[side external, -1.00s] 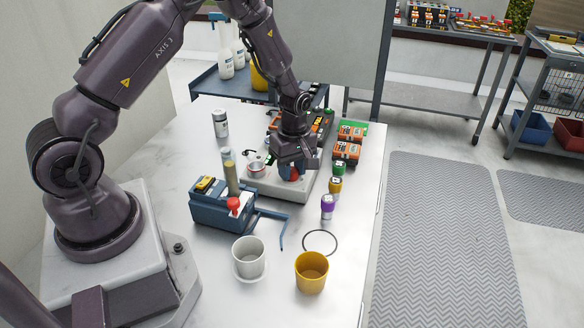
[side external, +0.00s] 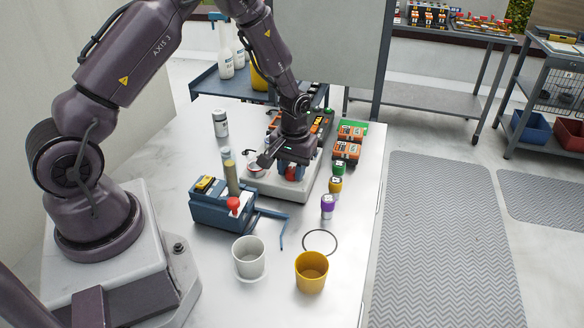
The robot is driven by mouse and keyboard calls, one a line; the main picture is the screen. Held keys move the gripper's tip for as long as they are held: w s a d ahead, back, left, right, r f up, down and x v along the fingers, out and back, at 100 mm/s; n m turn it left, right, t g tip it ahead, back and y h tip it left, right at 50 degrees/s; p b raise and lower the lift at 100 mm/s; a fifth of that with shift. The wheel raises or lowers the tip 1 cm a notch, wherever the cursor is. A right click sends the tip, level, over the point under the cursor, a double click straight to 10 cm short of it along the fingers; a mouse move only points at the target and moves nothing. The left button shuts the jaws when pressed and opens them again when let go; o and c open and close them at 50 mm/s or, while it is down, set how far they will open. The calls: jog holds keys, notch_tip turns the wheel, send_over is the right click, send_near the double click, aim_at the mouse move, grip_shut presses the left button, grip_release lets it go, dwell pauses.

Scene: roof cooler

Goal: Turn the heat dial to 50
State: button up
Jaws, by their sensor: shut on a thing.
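My gripper (side external: 291,172) points down over the light grey appliance (side external: 267,191) in the middle of the table. It is shut on a red dial (side external: 290,175) on that appliance, with a blue finger on each side. The fingers cover much of the dial, and its markings and setting are too small to read. A round metal part of the appliance is mostly hidden behind my gripper's wide body.
A blue box device (side external: 208,207) with a red knob stands front left of the appliance. Purple (side external: 327,207), yellow and green small jars stand to the right. A white cup (side external: 247,258), a yellow cup (side external: 311,272) and a black ring (side external: 320,241) are in front.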

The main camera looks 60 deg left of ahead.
aim_at(290, 171)
jog(key=m, duration=0.4)
jog(key=shift+m, duration=0.3)
jog(key=m, duration=0.4)
jog(key=shift+m, duration=0.3)
jog(key=m, duration=0.4)
jog(key=shift+m+t, duration=0.3)
jog(key=shift+m, duration=2)
jog(key=o, duration=0.9)
jog(key=shift+o, duration=0.2)
notch_tip(290, 171, up, 13)
jog(key=shift+s+d, duration=0.15)
jog(key=shift+s, duration=0.15)
